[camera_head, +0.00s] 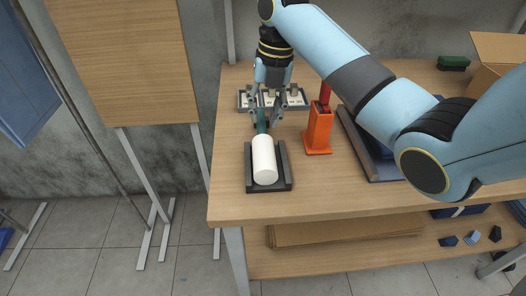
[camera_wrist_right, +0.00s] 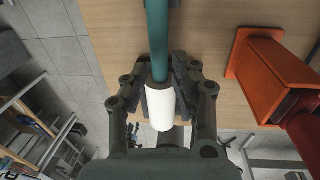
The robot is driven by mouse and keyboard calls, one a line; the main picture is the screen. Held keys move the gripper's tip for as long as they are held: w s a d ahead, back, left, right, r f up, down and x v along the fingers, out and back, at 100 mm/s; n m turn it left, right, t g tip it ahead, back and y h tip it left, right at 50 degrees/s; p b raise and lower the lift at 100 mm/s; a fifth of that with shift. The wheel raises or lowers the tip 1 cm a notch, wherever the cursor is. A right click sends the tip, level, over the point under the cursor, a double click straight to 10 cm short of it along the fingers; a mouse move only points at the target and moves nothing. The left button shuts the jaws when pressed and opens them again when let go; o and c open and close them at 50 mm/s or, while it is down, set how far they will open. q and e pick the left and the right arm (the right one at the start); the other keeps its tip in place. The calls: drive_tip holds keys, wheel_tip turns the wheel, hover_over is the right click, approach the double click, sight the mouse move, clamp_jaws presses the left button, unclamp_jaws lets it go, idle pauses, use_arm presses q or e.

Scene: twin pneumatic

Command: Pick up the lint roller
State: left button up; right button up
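The lint roller (camera_head: 264,160) has a white roll and a teal handle. Its roll lies in a dark tray (camera_head: 248,178) near the table's front left, with the handle pointing to the back. It also shows in the right wrist view (camera_wrist_right: 160,105). My right gripper (camera_head: 265,121) is over the handle, with its fingers apart on either side. In the right wrist view the gripper (camera_wrist_right: 163,82) has its fingers spread to both sides of the roller, and I see no clear contact. My left gripper is not in view.
An orange holder (camera_head: 318,133) stands close to the right of the tray. A dark blue flat case (camera_head: 372,150) is farther right, partly behind my arm. The wooden table (camera_head: 230,203) is bare in front of the tray.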

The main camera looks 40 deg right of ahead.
sight(263, 129)
drive_tip(key=f, duration=0.2)
drive_tip(key=a+f, duration=0.1)
drive_tip(key=f, duration=0.1)
drive_tip(key=shift+f, duration=0.15)
drive_tip(key=shift+d, duration=0.1)
drive_tip(key=shift+c, duration=0.5)
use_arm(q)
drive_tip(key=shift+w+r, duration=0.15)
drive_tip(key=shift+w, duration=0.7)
use_arm(e)
clamp_jaws()
